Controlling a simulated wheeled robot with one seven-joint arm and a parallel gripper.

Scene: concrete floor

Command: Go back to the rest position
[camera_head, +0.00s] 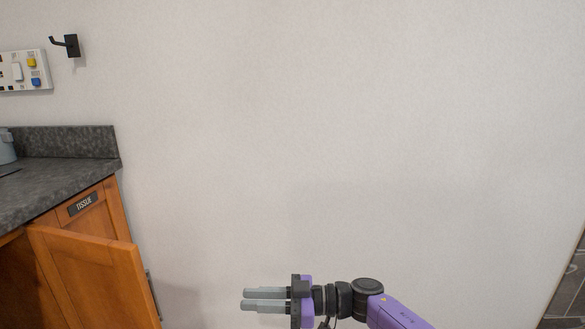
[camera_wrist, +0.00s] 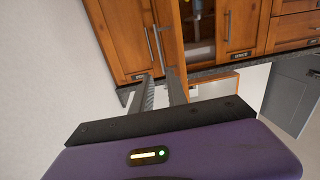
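My gripper (camera_head: 246,299) is at the bottom centre of the head view, its two grey fingers pointing left towards the wooden cabinet. In the wrist view the fingers (camera_wrist: 160,90) stand apart with a gap between them and nothing held, so the gripper is open. In the head view it is in front of the bare wall and to the right of the open cabinet door, with clear space between them. My purple arm runs off the bottom edge.
An open wooden cabinet door (camera_head: 95,275) stands out below a dark stone counter (camera_head: 65,172) at the left. A black hook (camera_head: 72,46) and a switch panel (camera_head: 25,71) are on the wall (camera_head: 330,130). Wooden cabinets (camera_wrist: 118,38) show tilted in the wrist view.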

